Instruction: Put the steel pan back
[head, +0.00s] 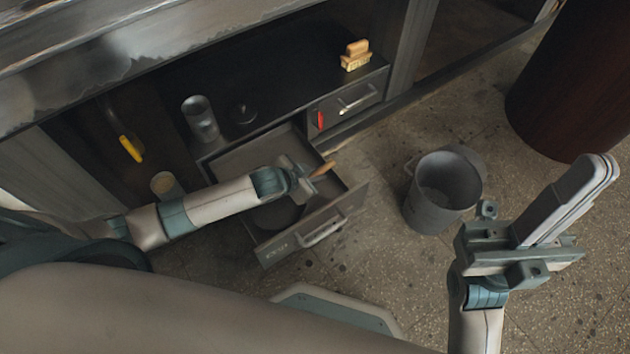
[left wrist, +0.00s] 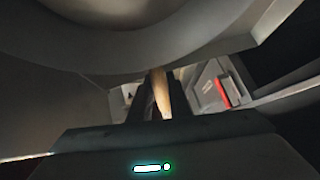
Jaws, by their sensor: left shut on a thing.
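The steel pan shows as a dark round shape (head: 278,216) low in the open drawer (head: 335,208), partly hidden by my left arm. Its wooden handle (head: 323,169) sticks out past my left gripper (head: 303,185). In the left wrist view the handle (left wrist: 160,92) stands between the fingers, and the pan's broad grey round body (left wrist: 120,35) fills the top. My left gripper is shut on the handle, over the drawer. Whether the pan rests on the drawer floor is hard to tell. My right gripper (head: 590,185) is off to the right over the floor, fingers together and empty.
A metal bucket (head: 442,190) stands on the floor right of the drawer. A closed drawer (head: 345,103) with a red tag adjoins. On the shelf are a steel cup (head: 200,118) and a wooden-backed brush (head: 355,56). A yellow-handled tool (head: 131,149) hangs left, above a tin (head: 166,185).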

